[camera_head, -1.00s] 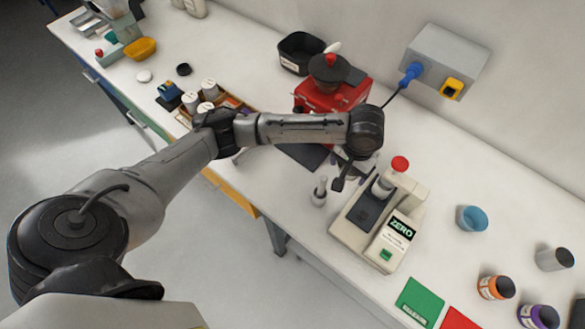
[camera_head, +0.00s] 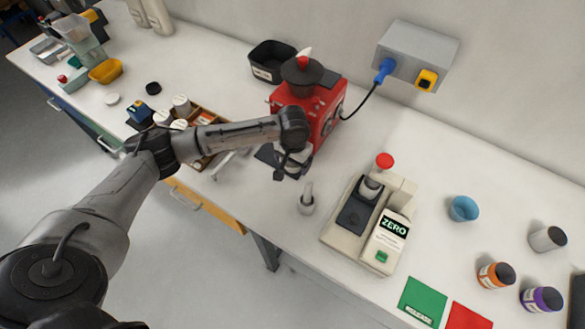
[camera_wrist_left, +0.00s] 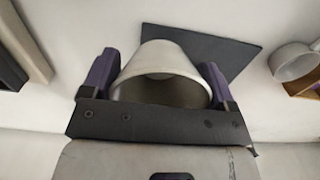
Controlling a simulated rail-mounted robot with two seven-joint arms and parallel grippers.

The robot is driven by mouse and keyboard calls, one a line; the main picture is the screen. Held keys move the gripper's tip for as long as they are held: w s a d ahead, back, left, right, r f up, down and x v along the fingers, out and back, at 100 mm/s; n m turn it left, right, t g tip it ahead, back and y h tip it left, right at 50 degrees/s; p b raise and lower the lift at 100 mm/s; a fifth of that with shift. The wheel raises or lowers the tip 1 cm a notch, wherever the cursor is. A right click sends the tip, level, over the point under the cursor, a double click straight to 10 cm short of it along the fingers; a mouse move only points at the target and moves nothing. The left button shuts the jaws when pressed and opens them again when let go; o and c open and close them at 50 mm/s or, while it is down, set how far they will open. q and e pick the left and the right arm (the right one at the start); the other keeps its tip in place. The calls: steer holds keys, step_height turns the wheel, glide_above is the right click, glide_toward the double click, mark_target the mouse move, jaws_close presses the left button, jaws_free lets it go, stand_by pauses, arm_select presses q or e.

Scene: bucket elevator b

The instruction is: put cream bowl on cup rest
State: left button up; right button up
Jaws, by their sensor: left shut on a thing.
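My left gripper (camera_head: 288,168) is in front of the red machine in the head view. In the left wrist view its two purple fingers (camera_wrist_left: 160,82) are shut on the cream bowl (camera_wrist_left: 165,75), one on each side. The bowl's opening shows toward the wrist camera. A dark flat plate (camera_wrist_left: 225,45), which looks like the cup rest, lies behind the bowl in that view. In the head view the plate (camera_head: 268,153) shows partly at the foot of the red machine (camera_head: 290,98), mostly behind my arm. I cannot tell whether the bowl touches it. My right gripper is not in view.
A small grey mortar with a pestle (camera_head: 307,203) stands just right of the gripper. A wooden tray with white-lidded jars (camera_head: 210,152) is to the left.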

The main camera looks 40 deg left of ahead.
mark_target(293, 165)
arm_select(q)
steer(key=shift+f+b, duration=0.35)
steer(key=shift+f, duration=1.7)
steer(key=o, duration=0.9)
steer(key=shift+a+f, duration=0.1)
steer(key=shift+o, duration=0.2)
step_height(293, 165, up, 12)
steer(key=p, duration=0.2)
